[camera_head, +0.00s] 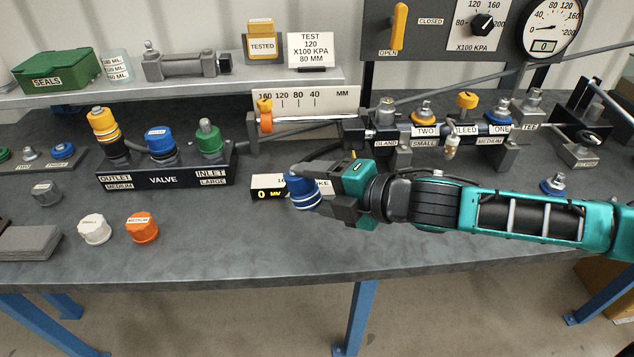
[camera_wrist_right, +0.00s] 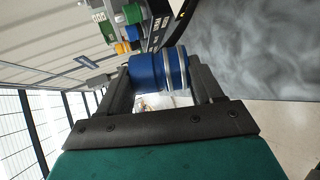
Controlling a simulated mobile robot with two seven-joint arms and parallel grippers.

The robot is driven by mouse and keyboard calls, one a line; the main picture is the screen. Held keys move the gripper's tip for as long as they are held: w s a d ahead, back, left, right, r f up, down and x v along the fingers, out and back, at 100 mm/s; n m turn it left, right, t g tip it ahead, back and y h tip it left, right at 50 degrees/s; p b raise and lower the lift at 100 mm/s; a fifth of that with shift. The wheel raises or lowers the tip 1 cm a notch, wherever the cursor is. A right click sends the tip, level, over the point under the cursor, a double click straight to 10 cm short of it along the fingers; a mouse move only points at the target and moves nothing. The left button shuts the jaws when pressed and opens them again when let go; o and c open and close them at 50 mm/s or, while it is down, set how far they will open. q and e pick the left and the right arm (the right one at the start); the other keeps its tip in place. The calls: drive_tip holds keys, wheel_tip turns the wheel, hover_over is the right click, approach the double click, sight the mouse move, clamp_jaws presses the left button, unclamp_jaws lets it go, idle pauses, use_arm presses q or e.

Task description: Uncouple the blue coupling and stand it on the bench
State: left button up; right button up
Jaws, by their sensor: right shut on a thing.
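A blue coupling (camera_head: 301,191) with pale ring stripes is held between the fingers of my right gripper (camera_head: 318,196), in front of the small black and yellow display. It is tilted and looks to be off the bench (camera_head: 260,235), though the exact gap under it cannot be told. In the right wrist view the coupling (camera_wrist_right: 158,72) sits across the two dark fingers (camera_wrist_right: 160,88), which are closed on its sides. My left gripper is in neither view.
The valve block (camera_head: 165,178) with yellow, blue and green fittings stands left. White (camera_head: 94,229) and orange (camera_head: 142,227) caps lie at front left. A manifold (camera_head: 450,133) stands behind my right arm. The bench's front middle is clear. A blue-topped fitting (camera_head: 553,186) stands right.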

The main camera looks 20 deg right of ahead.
wheel_tip(320, 180, down, 6)
drive_tip(key=b, duration=0.3)
drive_tip(key=shift+r, duration=0.25)
drive_tip(key=shift+f+b, duration=0.5)
drive_tip(key=shift+f, duration=0.45)
drive_tip(key=shift+f+b, duration=0.35)
drive_tip(key=shift+f, duration=0.3)
